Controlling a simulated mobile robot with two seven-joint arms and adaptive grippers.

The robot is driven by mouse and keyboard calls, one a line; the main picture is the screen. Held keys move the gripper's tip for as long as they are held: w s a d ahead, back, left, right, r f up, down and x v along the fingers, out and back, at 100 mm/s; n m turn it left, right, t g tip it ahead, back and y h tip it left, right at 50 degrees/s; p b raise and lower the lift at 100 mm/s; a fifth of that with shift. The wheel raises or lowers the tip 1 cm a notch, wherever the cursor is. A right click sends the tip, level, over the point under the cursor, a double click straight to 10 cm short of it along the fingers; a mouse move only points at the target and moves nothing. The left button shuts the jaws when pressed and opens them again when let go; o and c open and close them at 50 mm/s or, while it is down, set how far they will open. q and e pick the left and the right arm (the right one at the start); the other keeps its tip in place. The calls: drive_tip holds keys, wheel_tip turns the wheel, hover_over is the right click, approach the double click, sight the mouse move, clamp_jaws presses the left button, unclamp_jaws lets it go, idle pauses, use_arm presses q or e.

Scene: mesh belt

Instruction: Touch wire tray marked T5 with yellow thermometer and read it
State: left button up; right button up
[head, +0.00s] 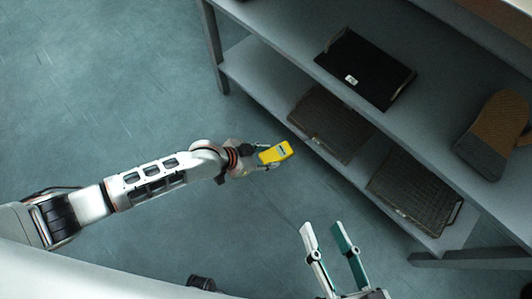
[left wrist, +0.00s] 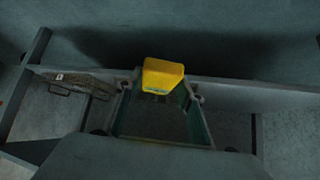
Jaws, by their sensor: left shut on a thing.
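My left gripper (head: 266,156) is shut on the yellow thermometer (head: 277,152) and holds it out over the floor in front of the shelf. The thermometer's yellow body also shows between the fingers in the left wrist view (left wrist: 162,76). One wire tray (head: 330,122) lies on the lower shelf just beyond the thermometer, apart from it in the picture. Another wire tray (head: 415,193) lies on the lower shelf further right. No T5 mark is legible on either. A wire tray with a small white tag shows in the left wrist view (left wrist: 82,85). My right gripper (head: 333,240) is open and empty.
The grey shelf unit (head: 265,85) has two levels in view. A black tray (head: 360,62) with a white tag and a brown and grey oven mitt (head: 497,125) lie on the upper level, which overhangs the lower trays. The floor in front is mostly clear.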

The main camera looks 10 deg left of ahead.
use_arm(q)
drive_tip(key=shift+w+f, duration=0.1)
idle(0.3)
drive_tip(key=shift+f, duration=0.25)
idle(0.8)
drive_tip(key=shift+f, duration=0.25)
idle(1.7)
drive_tip(key=shift+a, duration=0.1)
